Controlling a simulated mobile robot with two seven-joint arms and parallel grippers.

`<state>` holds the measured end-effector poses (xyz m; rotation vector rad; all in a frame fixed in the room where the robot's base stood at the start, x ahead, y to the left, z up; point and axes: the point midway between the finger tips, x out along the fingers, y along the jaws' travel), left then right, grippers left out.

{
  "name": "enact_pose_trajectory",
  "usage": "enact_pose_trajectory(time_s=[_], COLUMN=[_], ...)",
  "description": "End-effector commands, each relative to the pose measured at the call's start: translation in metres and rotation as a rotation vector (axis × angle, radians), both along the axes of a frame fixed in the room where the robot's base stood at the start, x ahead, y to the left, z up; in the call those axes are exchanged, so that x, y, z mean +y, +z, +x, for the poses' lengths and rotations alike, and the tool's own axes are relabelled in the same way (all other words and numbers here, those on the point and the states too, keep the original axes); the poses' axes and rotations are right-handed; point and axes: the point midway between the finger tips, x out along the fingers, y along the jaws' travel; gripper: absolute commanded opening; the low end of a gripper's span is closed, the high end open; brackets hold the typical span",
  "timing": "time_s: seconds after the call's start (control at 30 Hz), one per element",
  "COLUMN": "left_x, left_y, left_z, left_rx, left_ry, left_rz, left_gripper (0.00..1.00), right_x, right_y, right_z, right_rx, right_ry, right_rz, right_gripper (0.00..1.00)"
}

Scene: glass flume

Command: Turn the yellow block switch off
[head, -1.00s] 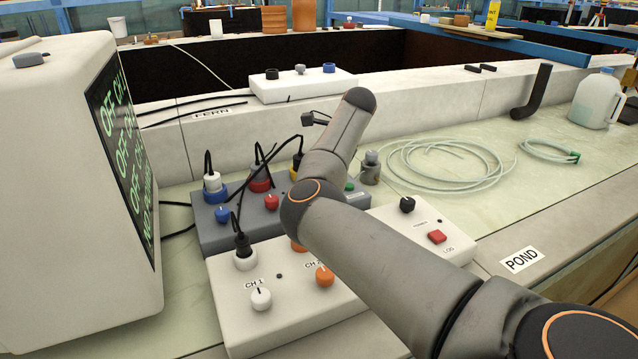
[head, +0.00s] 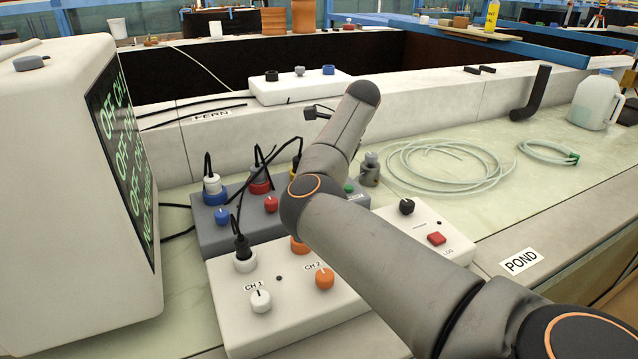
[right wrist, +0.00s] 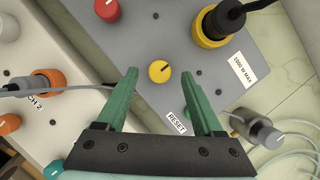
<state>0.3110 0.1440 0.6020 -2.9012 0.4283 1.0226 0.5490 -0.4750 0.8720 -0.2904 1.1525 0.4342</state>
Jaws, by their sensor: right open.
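The yellow switch (right wrist: 158,72) is a round knob with a dark pointer mark on the grey block (right wrist: 150,35), seen in the right wrist view. The mark points to the upper right in that view. My right gripper (right wrist: 159,76) is open, its two green fingers on either side of the yellow knob, with a gap on each side. I cannot tell how far above the block the fingertips are. In the head view my right arm hides the yellow knob and the gripper; the grey block (head: 208,238) shows beside the arm. My left gripper is not in view.
A black plug sits in the yellow-ringed socket (right wrist: 212,28) near the knob. A red knob (right wrist: 107,9) is on the same block. The white CH block (head: 330,300) stands in front. A screen (head: 125,160) stands at left; coiled tubing (head: 440,165) lies right.

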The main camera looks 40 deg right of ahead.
Motion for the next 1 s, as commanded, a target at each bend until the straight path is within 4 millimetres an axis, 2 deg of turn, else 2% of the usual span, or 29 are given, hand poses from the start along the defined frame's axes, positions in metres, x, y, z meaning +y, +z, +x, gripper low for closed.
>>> enact_pose_trajectory(time_s=[0.03,0.2,0.43,0.63,1.0], left_x=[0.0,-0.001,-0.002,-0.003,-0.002], left_y=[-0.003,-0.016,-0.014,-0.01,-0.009], left_z=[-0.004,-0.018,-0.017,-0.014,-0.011], left_rx=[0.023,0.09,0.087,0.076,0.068], left_ry=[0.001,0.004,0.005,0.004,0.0], left_rz=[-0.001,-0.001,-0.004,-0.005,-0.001], left_gripper=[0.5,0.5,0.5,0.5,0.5], right_x=[-0.003,-0.01,-0.017,-0.019,-0.019], right_y=[0.012,0.047,0.084,0.096,0.097], right_z=[-0.004,-0.016,-0.031,-0.035,-0.036], right_rx=[-0.003,-0.004,-0.002,0.001,0.001], right_ry=[-0.003,-0.002,-0.002,0.0,0.0], right_rz=[-0.002,-0.001,-0.001,0.0,0.0], right_gripper=[0.69,0.69,0.69,0.69,0.69])
